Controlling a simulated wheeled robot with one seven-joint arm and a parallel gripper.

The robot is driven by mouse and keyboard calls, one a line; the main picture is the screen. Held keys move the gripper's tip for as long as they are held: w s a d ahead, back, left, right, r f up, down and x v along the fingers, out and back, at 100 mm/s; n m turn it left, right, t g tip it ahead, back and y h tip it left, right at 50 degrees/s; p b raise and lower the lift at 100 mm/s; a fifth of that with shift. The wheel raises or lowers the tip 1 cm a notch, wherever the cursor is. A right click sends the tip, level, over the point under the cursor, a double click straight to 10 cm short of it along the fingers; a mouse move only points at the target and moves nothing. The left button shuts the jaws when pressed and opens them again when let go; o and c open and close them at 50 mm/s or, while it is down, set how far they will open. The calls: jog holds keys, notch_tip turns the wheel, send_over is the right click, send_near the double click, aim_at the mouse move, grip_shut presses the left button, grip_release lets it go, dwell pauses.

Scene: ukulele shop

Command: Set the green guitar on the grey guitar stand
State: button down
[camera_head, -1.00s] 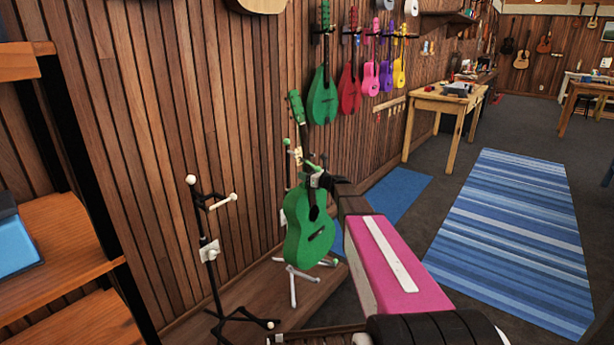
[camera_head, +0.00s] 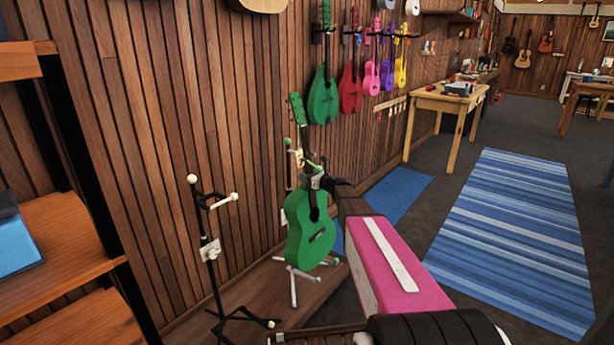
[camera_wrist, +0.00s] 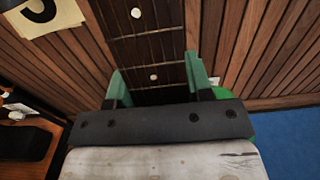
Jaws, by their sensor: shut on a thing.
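The green guitar (camera_head: 306,243) is upright in the head view, with its soundhole side partly facing my arm. My gripper (camera_head: 318,181) is shut on its neck, just above the body. In the wrist view the dark fretted neck (camera_wrist: 146,50) runs between the two green fingertips of my gripper (camera_wrist: 155,82). The grey guitar stand (camera_head: 293,285) is directly behind and below the guitar, and its light legs show under the body. Most of this stand is hidden, so I cannot tell whether the guitar touches it.
An empty black stand (camera_head: 211,252) with white tips is at the left. A wooden shelf (camera_head: 75,255) stands at the far left. Several small guitars hang on the slatted wall, including a green one (camera_head: 323,98). A striped rug (camera_head: 510,230) lies on open floor at the right.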

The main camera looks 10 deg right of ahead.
jog(key=shift+w+a+f, duration=0.1)
jog(key=shift+a+f, duration=0.05)
jog(key=shift+f, duration=2)
jog(key=shift+c, duration=2.3)
grip_release()
jog(key=shift+f, duration=0.15)
